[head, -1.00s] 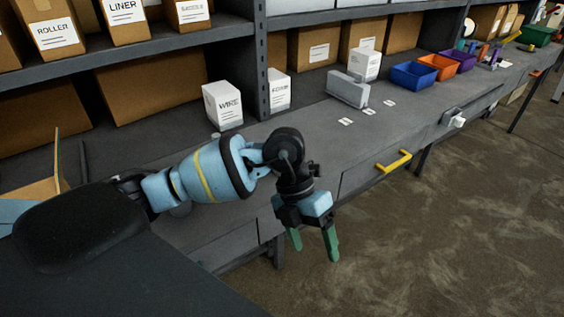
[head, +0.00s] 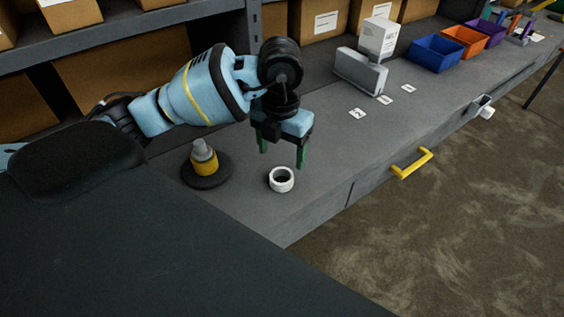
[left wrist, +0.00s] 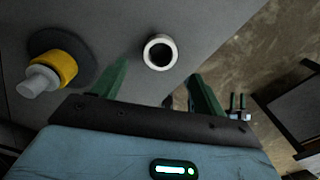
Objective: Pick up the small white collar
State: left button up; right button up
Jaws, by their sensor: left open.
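The small white collar (head: 281,180) is a short ring standing on the grey bench top near its front edge, with its opening facing up. It also shows in the left wrist view (left wrist: 160,52), beyond and between my fingertips. My left gripper (head: 283,158) has green fingers pointing down. It is open and empty, just behind the collar in the head view, and does not visibly touch it. The fingers also show in the left wrist view (left wrist: 158,80). My right gripper is in neither view.
A round dark base with a yellow and grey piece (head: 205,165) stands left of the collar. A grey block (head: 360,72), a white box (head: 379,38) and blue (head: 436,54) and orange bins stand farther right. A yellow handle (head: 412,163) sticks out from the bench front.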

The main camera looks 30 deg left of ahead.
aim_at(282, 173)
pick_arm(q)
jog(key=shift+s+f, duration=0.1)
jog(key=shift+f, duration=0.45)
jog(key=shift+d+f, duration=0.1)
jog(key=shift+f, duration=3.15)
jog(key=shift+c, duration=0.3)
jog(key=c, duration=1)
